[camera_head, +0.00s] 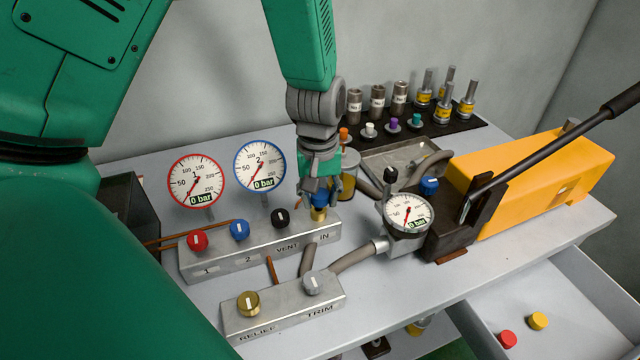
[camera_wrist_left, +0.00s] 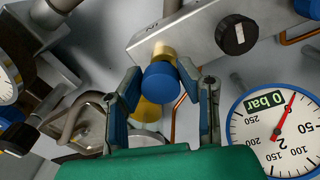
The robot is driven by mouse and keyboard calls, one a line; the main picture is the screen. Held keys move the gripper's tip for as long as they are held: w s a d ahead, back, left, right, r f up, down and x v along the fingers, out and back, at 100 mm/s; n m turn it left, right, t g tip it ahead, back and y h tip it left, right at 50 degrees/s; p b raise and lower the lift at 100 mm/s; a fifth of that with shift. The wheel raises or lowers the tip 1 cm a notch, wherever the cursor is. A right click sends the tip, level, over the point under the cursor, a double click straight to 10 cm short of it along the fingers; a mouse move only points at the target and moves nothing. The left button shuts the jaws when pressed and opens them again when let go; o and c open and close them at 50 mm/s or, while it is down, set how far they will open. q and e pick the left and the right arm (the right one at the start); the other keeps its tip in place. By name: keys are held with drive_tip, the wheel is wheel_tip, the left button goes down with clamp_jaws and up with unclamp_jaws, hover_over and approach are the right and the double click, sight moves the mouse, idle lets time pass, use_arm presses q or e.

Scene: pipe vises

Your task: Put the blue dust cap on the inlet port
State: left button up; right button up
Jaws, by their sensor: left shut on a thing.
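The blue dust cap (camera_wrist_left: 160,82) sits between the fingertips of my left gripper (camera_wrist_left: 160,86) in the left wrist view. The gripper is shut on it. The brass inlet port (camera_wrist_left: 163,49) on the grey manifold block shows right behind the cap, in line with it. The cap appears to be at the port's end, but I cannot tell how far it is seated. In the head view my left gripper (camera_head: 320,187) points down over the brass port (camera_head: 319,213), by the IN label, and its fingers mostly hide the cap. My right gripper is not in view.
The manifold block (camera_head: 262,250) carries red, blue and black knobs, with gauges (camera_head: 197,181) behind. A pump gauge (camera_head: 408,213) and the yellow pump (camera_head: 530,180) stand to the right. An open drawer (camera_head: 570,310) holds a red and a yellow cap. Hoses run close by.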

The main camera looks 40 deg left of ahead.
use_arm(q)
drive_tip(key=shift+d+r, duration=0.2)
drive_tip(key=shift+d, duration=0.6)
drive_tip(key=shift+d+r, duration=0.15)
drive_tip(key=shift+d, duration=0.35)
drive_tip(key=shift+a+f, duration=0.15)
drive_tip(key=shift+a, duration=0.75)
drive_tip(key=shift+a+f, duration=0.15)
drive_tip(key=shift+a, duration=0.7)
drive_tip(key=shift+d+r, duration=0.2)
drive_tip(key=shift+d, duration=0.2)
drive_tip(key=shift+p, duration=0.3)
drive_tip(key=shift+a, duration=0.45)
drive_tip(key=shift+a+f, duration=0.2)
drive_tip(key=shift+a, duration=0.5)
drive_tip(key=shift+d+r, duration=0.25)
drive_tip(key=shift+d, duration=0.7)
drive_tip(key=shift+a+f+p, duration=0.2)
drive_tip(key=shift+p, duration=0.25)
drive_tip(key=shift+d, duration=0.55)
drive_tip(key=shift+f, duration=0.25)
drive_tip(key=shift+a+f+b, duration=0.4)
drive_tip(key=shift+a+f, duration=0.05)
drive_tip(key=shift+f, duration=0.05)
drive_tip(key=shift+d+f, duration=0.3)
drive_tip(key=shift+f, duration=0.05)
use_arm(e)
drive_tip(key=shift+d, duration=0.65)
